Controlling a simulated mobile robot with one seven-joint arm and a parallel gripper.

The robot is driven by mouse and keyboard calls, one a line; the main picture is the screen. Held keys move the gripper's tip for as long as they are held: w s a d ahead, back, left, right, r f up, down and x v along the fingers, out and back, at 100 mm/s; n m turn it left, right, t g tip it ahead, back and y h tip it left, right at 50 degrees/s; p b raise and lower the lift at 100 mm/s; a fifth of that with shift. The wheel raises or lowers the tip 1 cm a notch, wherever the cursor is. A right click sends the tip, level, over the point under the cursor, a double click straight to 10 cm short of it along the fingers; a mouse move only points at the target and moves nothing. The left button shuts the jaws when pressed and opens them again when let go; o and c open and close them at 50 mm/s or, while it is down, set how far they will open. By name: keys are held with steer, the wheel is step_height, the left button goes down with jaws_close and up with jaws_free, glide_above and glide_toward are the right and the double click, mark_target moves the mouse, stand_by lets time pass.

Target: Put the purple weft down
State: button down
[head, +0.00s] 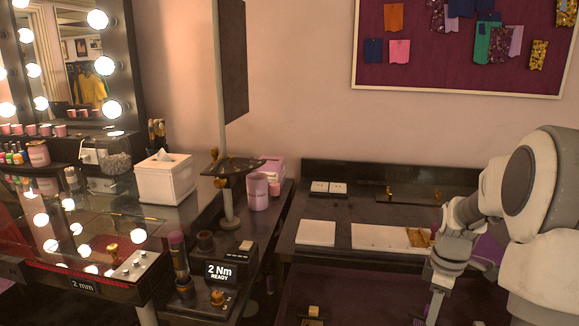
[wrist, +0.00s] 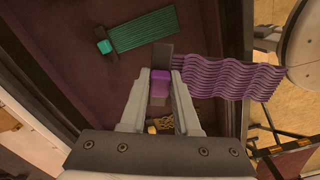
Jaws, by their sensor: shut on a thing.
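My gripper (wrist: 159,88) is shut on the purple weft (wrist: 230,77). The weft's purple block sits between the fingers, and its wavy purple strands spread to the right of the fingertips in the wrist view. Below the fingers in that view lies a dark purple-lined tray or drawer surface; whether the weft touches it cannot be told. A straight teal weft (wrist: 142,30) with a teal block at its left end lies on that surface, up and left of my fingertips. In the head view my gripper (head: 436,305) is low at the right, its fingertips not clear.
White pads (head: 316,233) lie on the dark bench, left of my arm. A small tan block (head: 313,311) is in the lower dark area. Raised dark walls edge the tray.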

steer(key=w+a+f+m+b, duration=0.15)
steer(key=a+m, duration=0.35)
steer(key=a, duration=0.5)
steer(key=w+a+f+m+b, duration=0.15)
steer(key=a+m, duration=0.35)
steer(key=a, duration=0.6)
step_height(320, 180, up, 7)
steer(key=s+p, duration=0.1)
steer(key=p, duration=1.5)
steer(key=shift+s+a, duration=0.2)
steer(key=shift+s, duration=0.15)
steer(key=shift+f, duration=0.15)
